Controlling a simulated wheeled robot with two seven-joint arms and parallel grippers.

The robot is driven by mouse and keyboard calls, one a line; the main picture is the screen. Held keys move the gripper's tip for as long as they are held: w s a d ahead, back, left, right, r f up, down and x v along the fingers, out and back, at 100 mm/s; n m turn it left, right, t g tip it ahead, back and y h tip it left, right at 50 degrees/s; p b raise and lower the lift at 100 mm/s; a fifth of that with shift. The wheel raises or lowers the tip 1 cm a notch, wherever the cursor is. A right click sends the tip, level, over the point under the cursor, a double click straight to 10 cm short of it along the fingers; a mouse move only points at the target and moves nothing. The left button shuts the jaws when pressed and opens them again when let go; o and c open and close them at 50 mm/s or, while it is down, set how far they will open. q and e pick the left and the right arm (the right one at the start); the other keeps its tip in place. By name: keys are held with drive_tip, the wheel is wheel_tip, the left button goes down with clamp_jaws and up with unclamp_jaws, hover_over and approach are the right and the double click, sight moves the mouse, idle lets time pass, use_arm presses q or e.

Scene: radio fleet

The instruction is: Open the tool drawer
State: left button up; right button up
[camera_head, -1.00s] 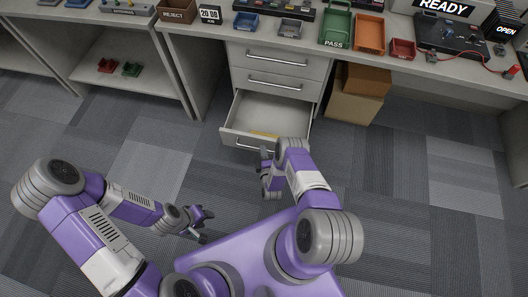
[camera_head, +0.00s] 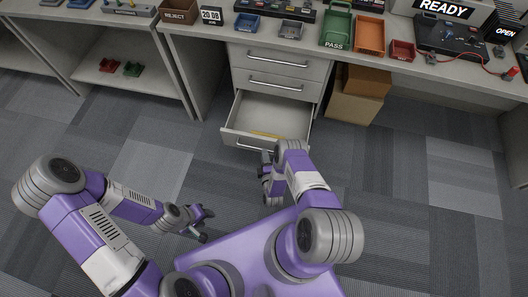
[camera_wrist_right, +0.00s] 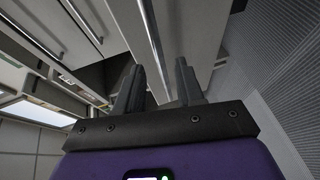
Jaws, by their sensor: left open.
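The bottom drawer (camera_head: 262,112) of the grey cabinet under the bench is pulled far out, and its inside shows. A yellow item (camera_head: 266,134) lies in it near the front. The drawer's bar handle (camera_head: 245,147) is partly hidden by my right arm. My right gripper (camera_head: 265,158) is at the drawer front beside the handle. In the right wrist view its two fingers (camera_wrist_right: 160,78) stand apart, with a metal bar (camera_wrist_right: 154,38) showing in the gap and touching neither finger visibly. My left gripper (camera_head: 207,223) is open and empty above the floor, left of my base.
Two closed drawers (camera_head: 277,73) sit above the open one. Cardboard boxes (camera_head: 355,95) stand right of the cabinet. The bench top carries bins, including a green PASS bin (camera_head: 337,28) and a brown REJECT bin (camera_head: 179,17). The carpet floor around is clear.

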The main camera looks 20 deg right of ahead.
drive_tip(key=shift+p+v, duration=0.55)
drive_tip(key=shift+v, duration=1.75)
drive_tip(key=s+a+r+m+g+y+p, duration=0.1)
drive_tip(key=s+a+r+m+g+y, duration=0.3)
drive_tip(key=s+r+m+g, duration=0.3)
drive_tip(key=s+a+r+m+g+y+p, duration=0.1)
drive_tip(key=s+a+r+m+g+y, duration=0.3)
drive_tip(key=s+a+r+m+g, duration=0.3)
wheel_tip(320, 180, up, 5)
drive_tip(key=m+g, duration=0.1)
drive_tip(key=m, duration=0.2)
drive_tip(key=shift+s+a+r, duration=0.15)
drive_tip(key=shift+s+r, duration=0.1)
drive_tip(key=shift+s, duration=0.15)
